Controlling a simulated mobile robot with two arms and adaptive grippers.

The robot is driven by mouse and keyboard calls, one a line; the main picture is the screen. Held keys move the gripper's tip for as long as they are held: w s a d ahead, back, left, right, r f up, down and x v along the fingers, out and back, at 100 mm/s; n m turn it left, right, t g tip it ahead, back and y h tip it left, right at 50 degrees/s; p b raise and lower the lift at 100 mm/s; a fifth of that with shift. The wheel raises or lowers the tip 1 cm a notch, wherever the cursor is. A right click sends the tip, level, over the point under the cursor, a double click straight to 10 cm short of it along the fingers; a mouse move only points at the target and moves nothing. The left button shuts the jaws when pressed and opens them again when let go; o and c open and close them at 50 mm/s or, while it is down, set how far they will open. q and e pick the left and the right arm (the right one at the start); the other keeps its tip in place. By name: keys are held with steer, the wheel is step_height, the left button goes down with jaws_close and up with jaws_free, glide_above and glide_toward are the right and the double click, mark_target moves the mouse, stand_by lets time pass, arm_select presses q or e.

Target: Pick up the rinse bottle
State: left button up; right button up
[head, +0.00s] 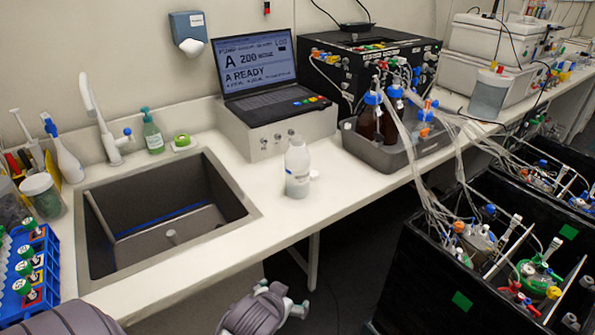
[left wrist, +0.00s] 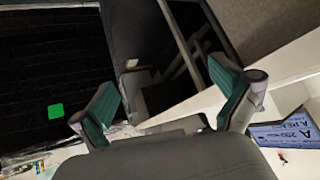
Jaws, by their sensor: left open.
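A white bottle (head: 297,170) stands upright on the counter, right of the sink and in front of the laptop stand. A small white cap-like piece is beside its base. A white squeeze bottle with a blue top (head: 65,152) stands behind the sink at the left. No label tells me which is the rinse bottle. My left gripper (head: 291,304) is low at the bottom of the head view, in front of the counter and apart from both bottles. In the left wrist view its fingers (left wrist: 168,108) are spread with nothing between them. My right gripper is out of view.
The sink (head: 255,212) is left of the white bottle. A grey tray (head: 400,158) with brown bottles and tubing is to its right. Black bioreactor boxes (head: 425,275) stand at the lower right. The counter's front strip is clear around the white bottle.

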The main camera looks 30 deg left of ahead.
mark_target(295, 165)
arm_select(q)
steer(key=w+a+r+n+t+y, duration=0.2)
steer(key=w+a+r+t, duration=0.25)
steer(key=w+r, duration=0.4)
steer(key=w+a+r+n+t+y, duration=0.1)
steer(key=w+a+r+t+y, duration=0.1)
steer(key=w+a+r+t, duration=0.45)
steer(key=w+g, duration=0.1)
steer(key=w, duration=0.1)
steer(key=w+a+r+g+p, duration=0.1)
steer(key=w, duration=0.2)
steer(key=w+r+g, duration=0.1)
steer(key=w, duration=0.1)
steer(key=shift+w+a, duration=0.25)
steer(key=shift+p+x, duration=0.3)
steer(key=shift+x, duration=0.55)
steer(key=x, duration=0.4)
steer(key=shift+w+f+p, duration=0.25)
steer(key=shift+f+p, duration=0.1)
steer(key=shift+f, duration=0.05)
steer(key=shift+s+r, duration=0.1)
steer(key=shift+c, duration=1)
steer(key=c, duration=1)
steer(key=shift+c, duration=0.6)
steer(key=shift+r, duration=0.15)
